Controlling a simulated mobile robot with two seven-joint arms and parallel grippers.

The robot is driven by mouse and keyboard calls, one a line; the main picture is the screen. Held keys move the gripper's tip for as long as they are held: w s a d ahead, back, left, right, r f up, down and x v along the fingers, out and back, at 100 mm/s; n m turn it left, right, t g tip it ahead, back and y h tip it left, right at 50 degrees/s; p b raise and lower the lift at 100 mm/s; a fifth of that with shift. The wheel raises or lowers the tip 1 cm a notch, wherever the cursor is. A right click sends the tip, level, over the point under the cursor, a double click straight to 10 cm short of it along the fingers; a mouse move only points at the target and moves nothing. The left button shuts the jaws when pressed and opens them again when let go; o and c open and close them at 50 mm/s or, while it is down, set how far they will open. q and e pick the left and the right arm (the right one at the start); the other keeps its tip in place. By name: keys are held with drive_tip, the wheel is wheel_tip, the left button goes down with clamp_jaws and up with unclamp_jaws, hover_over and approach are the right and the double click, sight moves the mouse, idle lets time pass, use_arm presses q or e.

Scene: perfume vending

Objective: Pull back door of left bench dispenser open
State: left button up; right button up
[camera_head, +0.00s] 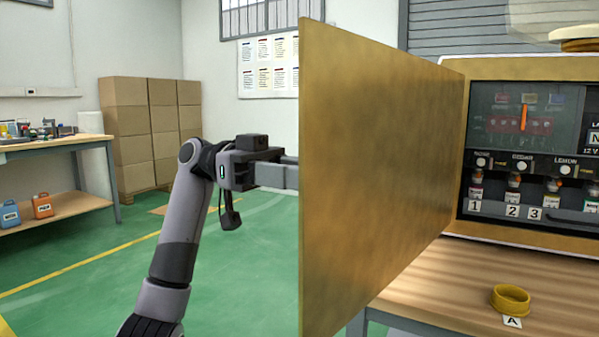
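The brass-coloured back door (375,175) stands swung wide out from the dispenser (505,68), edge towards me, and fills the middle of the view. The dispenser sits on a wooden bench at the right, and its inside shows, with small bottles above labels 1, 2 and 3. My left arm comes up from the lower left. My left gripper (280,170) reaches to the door's near edge, on its left side. Its fingertips are hidden behind the door, so I cannot tell whether they touch it or are open. My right gripper is not in view.
A yellow ring (511,299) lies on the wooden bench (450,290) by a card marked A. Stacked cardboard boxes (150,125) and a side workbench (50,143) stand at the back left. The green floor (90,255) on the left is open.

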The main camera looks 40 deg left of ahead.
use_arm(q)
drive_tip(key=s+a+p, duration=0.1)
drive_tip(key=a, duration=0.6)
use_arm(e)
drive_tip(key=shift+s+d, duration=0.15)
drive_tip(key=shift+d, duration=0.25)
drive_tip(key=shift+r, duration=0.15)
use_arm(q)
drive_tip(key=shift+s+a, duration=0.1)
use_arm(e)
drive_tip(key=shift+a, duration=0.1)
